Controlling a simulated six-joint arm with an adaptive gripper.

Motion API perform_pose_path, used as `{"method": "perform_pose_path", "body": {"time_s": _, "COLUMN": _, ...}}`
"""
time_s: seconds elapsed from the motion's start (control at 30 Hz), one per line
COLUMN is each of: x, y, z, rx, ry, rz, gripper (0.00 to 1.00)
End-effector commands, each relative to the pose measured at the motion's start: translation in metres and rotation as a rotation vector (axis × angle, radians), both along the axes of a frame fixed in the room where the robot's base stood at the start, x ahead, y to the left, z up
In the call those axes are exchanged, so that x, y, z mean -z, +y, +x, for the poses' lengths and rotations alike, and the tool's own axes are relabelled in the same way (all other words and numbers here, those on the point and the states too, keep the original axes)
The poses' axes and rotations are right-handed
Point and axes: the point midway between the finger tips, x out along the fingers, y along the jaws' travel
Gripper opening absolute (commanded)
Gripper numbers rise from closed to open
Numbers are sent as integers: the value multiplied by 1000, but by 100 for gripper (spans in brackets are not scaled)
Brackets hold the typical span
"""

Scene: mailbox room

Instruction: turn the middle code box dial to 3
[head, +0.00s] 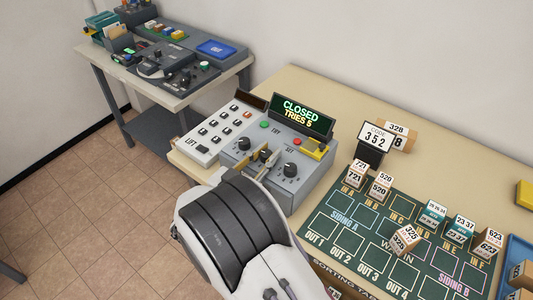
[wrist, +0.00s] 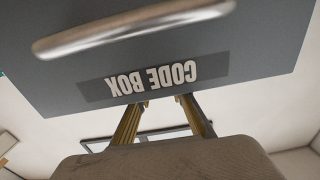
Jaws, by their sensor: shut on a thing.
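The grey code box (head: 303,150) stands on the beige table, its screen (head: 300,113) reading CLOSED, TRIES 5. The left dial (head: 245,143) and right dial (head: 291,170) show as black knobs. The middle dial is mostly hidden by my gripper (head: 266,156), whose brass fingers are shut on it from above. In the wrist view my gripper (wrist: 163,102) has its fingers reaching past the box's front edge; the box's front (wrist: 240,45) shows an upside-down CODE BOX label and a metal handle. The middle dial's pointer cannot be read. A card (head: 376,138) reads CODE 352.
A keypad panel (head: 203,150) marked LIFT stands left of the box. A green sorting board (head: 335,205) with several numbered blocks lies to the right. A side table (head: 150,90) with devices and a blue tray (head: 216,48) stands at the back left.

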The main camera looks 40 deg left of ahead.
Motion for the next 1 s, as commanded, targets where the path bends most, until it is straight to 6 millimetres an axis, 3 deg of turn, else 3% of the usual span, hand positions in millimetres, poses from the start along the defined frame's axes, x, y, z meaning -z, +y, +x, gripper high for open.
{"method": "perform_pose_path", "body": {"time_s": 1.0, "x": 1, "y": -1, "z": 0, "rx": -416, "ry": 2, "rz": -1, "gripper": 0}}
